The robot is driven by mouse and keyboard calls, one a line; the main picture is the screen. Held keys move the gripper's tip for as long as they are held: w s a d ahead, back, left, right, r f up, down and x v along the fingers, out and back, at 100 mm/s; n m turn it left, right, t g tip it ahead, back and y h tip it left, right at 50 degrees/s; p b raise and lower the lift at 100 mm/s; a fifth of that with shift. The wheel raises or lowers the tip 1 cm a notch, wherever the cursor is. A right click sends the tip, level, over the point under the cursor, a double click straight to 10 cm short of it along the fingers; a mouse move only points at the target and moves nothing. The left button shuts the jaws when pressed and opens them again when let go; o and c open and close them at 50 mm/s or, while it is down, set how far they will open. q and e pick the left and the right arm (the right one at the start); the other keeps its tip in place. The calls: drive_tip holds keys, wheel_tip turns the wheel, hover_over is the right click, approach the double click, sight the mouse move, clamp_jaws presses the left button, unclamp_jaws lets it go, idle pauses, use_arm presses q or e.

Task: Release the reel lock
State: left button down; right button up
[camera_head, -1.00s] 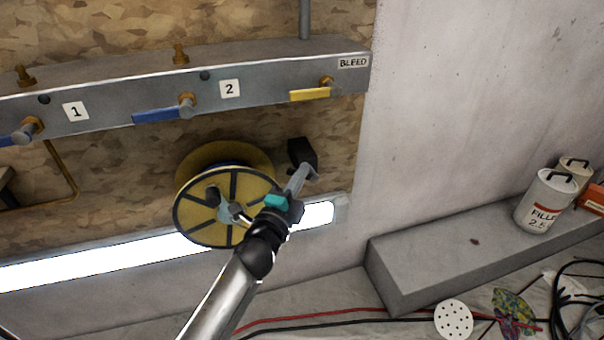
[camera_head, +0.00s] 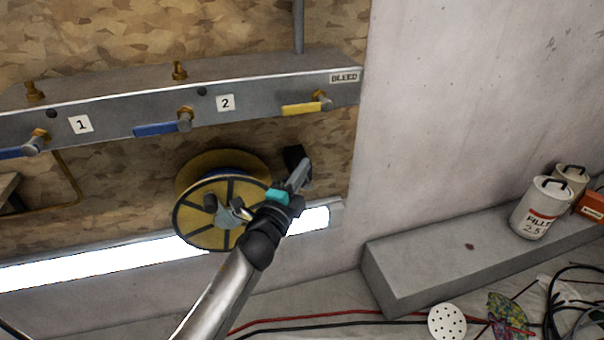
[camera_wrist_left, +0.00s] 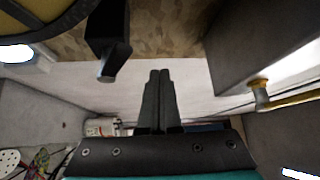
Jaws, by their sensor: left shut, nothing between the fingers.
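The yellow reel (camera_head: 186,221) with dark spokes is mounted below the manifold; a grey hub piece and dark knob show at its front. A black block (camera_head: 294,153), which may be the reel lock, sits just right of the reel. It shows in the left wrist view (camera_wrist_left: 107,32) with a round grey end. My left gripper (camera_head: 303,168) is in front of the block, partly covering it. In the left wrist view its fingers (camera_wrist_left: 158,76) are together, empty, and right of the block with a visible gap. My right gripper is not seen.
The grey manifold (camera_head: 260,98) runs above, with blue handles and a yellow BLEED handle (camera_head: 302,109). A bright lamp strip (camera_head: 110,262) lies below the reel. The pale wall (camera_head: 450,100) is at right. A grey ledge (camera_head: 450,265) holds cans.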

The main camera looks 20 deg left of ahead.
use_arm(q)
drive_tip(key=s+d+f+b, duration=0.1)
drive_tip(key=s+d+f, duration=0.1)
drive_tip(key=s+f, duration=0.3)
drive_tip(key=shift+s, duration=1.55)
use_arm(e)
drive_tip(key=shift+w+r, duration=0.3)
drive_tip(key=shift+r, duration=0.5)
